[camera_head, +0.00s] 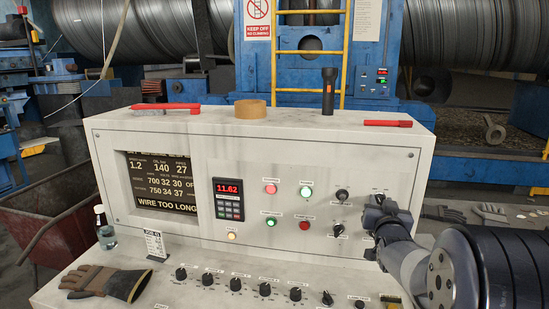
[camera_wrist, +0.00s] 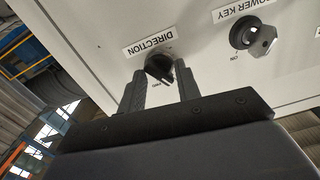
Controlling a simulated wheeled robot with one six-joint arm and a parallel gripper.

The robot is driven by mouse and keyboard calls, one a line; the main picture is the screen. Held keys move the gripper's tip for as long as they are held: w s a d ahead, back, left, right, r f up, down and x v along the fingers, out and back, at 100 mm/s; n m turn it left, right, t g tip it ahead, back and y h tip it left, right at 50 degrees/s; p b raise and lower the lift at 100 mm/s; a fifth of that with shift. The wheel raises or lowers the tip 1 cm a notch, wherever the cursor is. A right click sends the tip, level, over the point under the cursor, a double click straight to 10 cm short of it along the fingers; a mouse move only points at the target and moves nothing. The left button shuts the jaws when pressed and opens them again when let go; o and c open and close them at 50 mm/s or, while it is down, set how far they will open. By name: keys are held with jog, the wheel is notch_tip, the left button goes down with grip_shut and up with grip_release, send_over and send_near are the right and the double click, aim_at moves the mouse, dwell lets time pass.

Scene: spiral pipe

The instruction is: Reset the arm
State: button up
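My gripper (camera_wrist: 160,72) is in front of the control panel's right side. In the wrist view, its two dark fingers stand apart, with the black DIRECTION knob (camera_wrist: 158,66) between their tips. I cannot tell whether the fingers touch the knob. The POWER KEY switch (camera_wrist: 250,34), with a key in it, is up and right of the gripper in that view. In the head view, my gripper (camera_head: 374,208) is small and dark at the end of my arm, by the panel's right end. My arm hides part of the panel there.
The grey console (camera_head: 290,160) carries a screen, keypad, lit buttons and several knobs. A flashlight (camera_head: 328,92), tape roll (camera_head: 250,109) and red-handled tools stand on top. A glove (camera_head: 108,281) and bottle (camera_head: 104,228) are at the lower left. Blue machinery stands behind.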

jog(key=m+p, duration=0.1)
jog(key=p, duration=0.1)
jog(key=s+m+p, duration=0.1)
jog(key=m+p, duration=0.1)
jog(key=s+m+p, duration=0.1)
jog(key=m+p, duration=0.1)
jog(key=shift+a+p, duration=0.15)
jog(key=shift+p, duration=0.15)
dwell(0.3)
